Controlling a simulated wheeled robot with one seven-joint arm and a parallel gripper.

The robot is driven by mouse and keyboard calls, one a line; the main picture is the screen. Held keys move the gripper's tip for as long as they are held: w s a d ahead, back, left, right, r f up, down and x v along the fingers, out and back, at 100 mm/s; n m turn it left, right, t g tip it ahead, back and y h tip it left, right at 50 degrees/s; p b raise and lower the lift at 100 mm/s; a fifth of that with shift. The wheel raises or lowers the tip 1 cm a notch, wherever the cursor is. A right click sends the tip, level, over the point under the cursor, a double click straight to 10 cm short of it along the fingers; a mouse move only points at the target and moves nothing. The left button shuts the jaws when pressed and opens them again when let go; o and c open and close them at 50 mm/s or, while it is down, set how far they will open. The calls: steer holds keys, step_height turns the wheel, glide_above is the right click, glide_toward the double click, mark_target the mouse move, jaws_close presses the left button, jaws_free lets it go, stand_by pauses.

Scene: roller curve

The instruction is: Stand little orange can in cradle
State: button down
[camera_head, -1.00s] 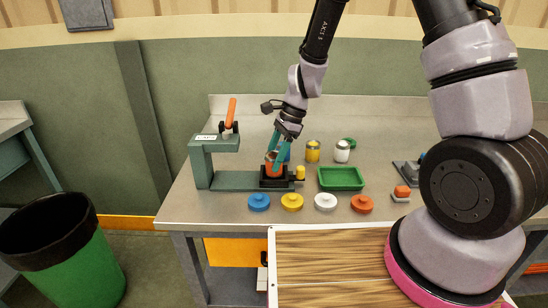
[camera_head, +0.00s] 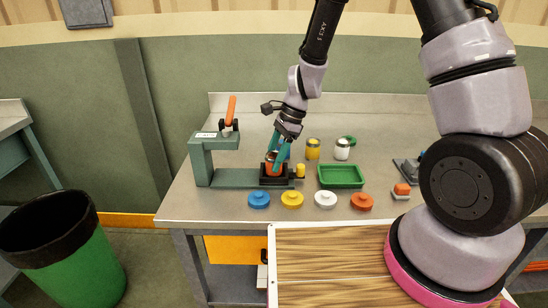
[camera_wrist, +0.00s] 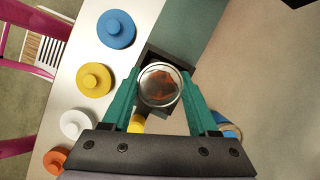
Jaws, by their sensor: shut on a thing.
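The little orange can (camera_head: 271,168) stands about upright at the black cradle (camera_head: 288,180) on the press's green base. My gripper (camera_head: 277,157) reaches down from above and is shut on the can. In the wrist view the can's round rim (camera_wrist: 160,102) lies between the two teal fingers, and the can looks open at the top with orange inside. The cradle (camera_wrist: 151,52) shows behind it. The can's lower end is hidden, so I cannot tell whether it rests fully on the cradle floor.
A green press (camera_head: 202,160) with an orange lever (camera_head: 231,108) rises to the left. Several coloured lids, including a blue one (camera_head: 259,200), lie in front. A green tray (camera_head: 341,186) and yellow (camera_head: 312,150) and white cans (camera_head: 342,150) stand right.

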stand_by(0.3)
jaws_free()
stand_by(0.3)
steer(key=shift+r, duration=4.45)
steer(key=shift+r, duration=0.1)
